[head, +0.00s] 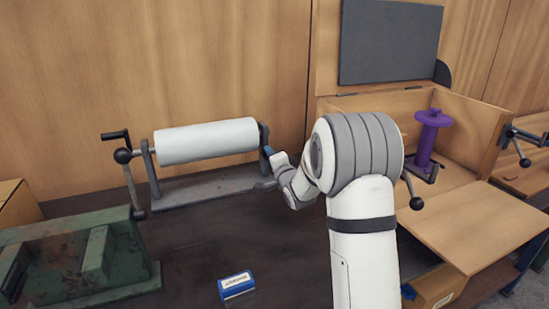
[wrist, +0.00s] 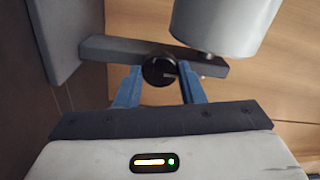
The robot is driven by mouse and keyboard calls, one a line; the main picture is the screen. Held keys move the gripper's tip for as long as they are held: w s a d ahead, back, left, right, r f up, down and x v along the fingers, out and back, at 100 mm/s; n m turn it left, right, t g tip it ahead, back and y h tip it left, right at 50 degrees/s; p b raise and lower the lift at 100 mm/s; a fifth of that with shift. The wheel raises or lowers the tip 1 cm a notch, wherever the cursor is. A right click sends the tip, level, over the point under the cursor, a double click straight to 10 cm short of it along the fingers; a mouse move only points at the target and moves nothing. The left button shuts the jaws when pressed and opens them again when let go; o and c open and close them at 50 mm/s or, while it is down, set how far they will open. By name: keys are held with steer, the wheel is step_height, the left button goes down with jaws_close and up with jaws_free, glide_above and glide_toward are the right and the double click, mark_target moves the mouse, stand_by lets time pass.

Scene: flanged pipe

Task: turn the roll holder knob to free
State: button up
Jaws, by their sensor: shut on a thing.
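The roll holder has a grey base (head: 205,188) with upright end brackets and carries a white roll (head: 206,141). In the wrist view a grey bracket (wrist: 105,48) runs beside the end of the roll (wrist: 222,22). The round black knob (wrist: 159,70) sits on this bracket and has a pale pointer line facing right. My gripper (wrist: 158,90) has its blue fingers on either side of the knob and is shut on it. In the head view my gripper (head: 268,152) is at the right end of the holder, where my wrist hides the knob.
A crank handle (head: 116,136) is at the holder's left end. A green metal block (head: 85,255) stands front left. A blue and white box (head: 236,286) lies on the dark bench. An open wooden box with a purple spool (head: 428,138) is at the right, close to my arm.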

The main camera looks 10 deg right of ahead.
steer(key=o, duration=1)
steer(key=shift+d+r, duration=0.1)
steer(key=s+d, duration=0.1)
steer(key=s, duration=0.6)
steer(key=shift+s+d, duration=0.3)
